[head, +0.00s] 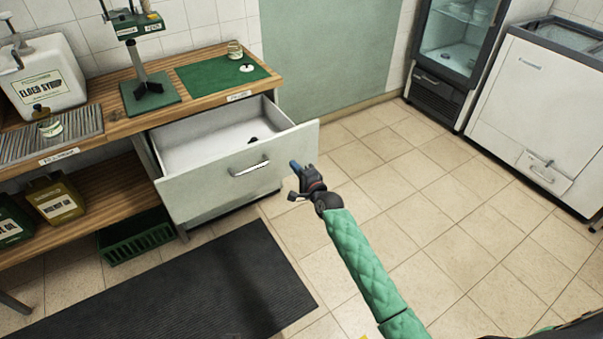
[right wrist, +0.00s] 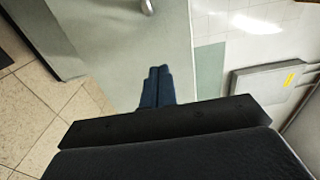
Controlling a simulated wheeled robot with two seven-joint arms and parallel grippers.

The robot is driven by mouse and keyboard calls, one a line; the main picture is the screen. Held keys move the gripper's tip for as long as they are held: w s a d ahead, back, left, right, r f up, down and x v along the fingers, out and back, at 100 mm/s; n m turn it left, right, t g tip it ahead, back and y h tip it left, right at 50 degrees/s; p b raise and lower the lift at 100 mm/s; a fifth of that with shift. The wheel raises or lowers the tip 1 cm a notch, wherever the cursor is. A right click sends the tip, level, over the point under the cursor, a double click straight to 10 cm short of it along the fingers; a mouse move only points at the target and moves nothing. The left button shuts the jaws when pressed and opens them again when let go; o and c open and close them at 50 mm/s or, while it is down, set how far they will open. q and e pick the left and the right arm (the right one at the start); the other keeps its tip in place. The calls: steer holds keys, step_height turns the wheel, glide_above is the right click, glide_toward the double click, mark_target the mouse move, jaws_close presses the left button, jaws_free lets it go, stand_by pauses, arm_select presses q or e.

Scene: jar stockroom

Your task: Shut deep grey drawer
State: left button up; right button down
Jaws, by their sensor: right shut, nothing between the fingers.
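The deep grey drawer (head: 215,188) stands pulled out from under the right part of the wooden counter. Its pale grey front has a metal bar handle (head: 250,167), and a small dark thing (head: 253,140) lies inside. My right gripper (head: 295,167) is in front of the drawer, to the right of the handle, with its blue fingers shut and empty. In the right wrist view, the shut fingers (right wrist: 157,82) point at the pale drawer front (right wrist: 125,45), with part of the handle (right wrist: 147,7) at the top. I cannot tell whether they touch it. My left gripper is not in view.
The wooden counter (head: 200,75) carries a syrup jug (head: 42,75), a green stand (head: 150,93) and a green mat (head: 215,72). A green crate (head: 137,237) sits under the lower shelf. A black floor mat (head: 190,285) lies in front. The tiled floor at right is clear.

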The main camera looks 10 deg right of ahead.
mark_target(280, 150)
steer(key=x, duration=0.6)
steer(key=shift+w+p, duration=0.2)
steer(key=shift+p, duration=0.15)
steer(key=shift+w+a, duration=0.2)
steer(key=shift+w, duration=0.4)
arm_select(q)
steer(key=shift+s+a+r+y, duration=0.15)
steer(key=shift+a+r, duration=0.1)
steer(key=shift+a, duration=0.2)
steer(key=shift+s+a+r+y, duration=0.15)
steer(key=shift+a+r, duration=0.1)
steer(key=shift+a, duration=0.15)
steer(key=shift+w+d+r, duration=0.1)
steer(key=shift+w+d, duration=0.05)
arm_select(e)
steer(key=shift+w, duration=0.1)
